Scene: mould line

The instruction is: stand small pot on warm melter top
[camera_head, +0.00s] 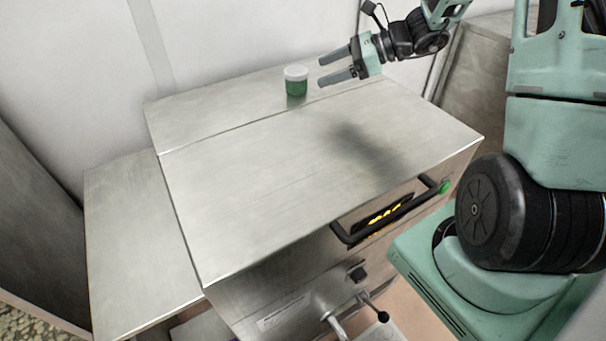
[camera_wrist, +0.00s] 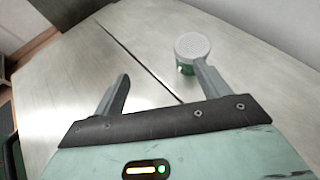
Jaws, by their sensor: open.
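A small green pot with a white lid (camera_head: 296,81) stands upright on the rear strip of the metal melter top (camera_head: 270,170). My gripper (camera_head: 321,72) is open, above the top and just to the right of the pot, with its fingers pointing left. In the wrist view the pot (camera_wrist: 191,48) is beyond the right fingertip, and that finger covers part of it. The space between my fingers (camera_wrist: 160,78) shows only bare metal and a dark seam. Whether the finger touches the pot cannot be told.
A black handle (camera_head: 390,212) juts from the melter's front, above a glowing orange display. A valve lever (camera_head: 383,316) sits below. A lower metal surface (camera_head: 135,240) lies at the left. A white wall stands behind. The middle of the top is clear.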

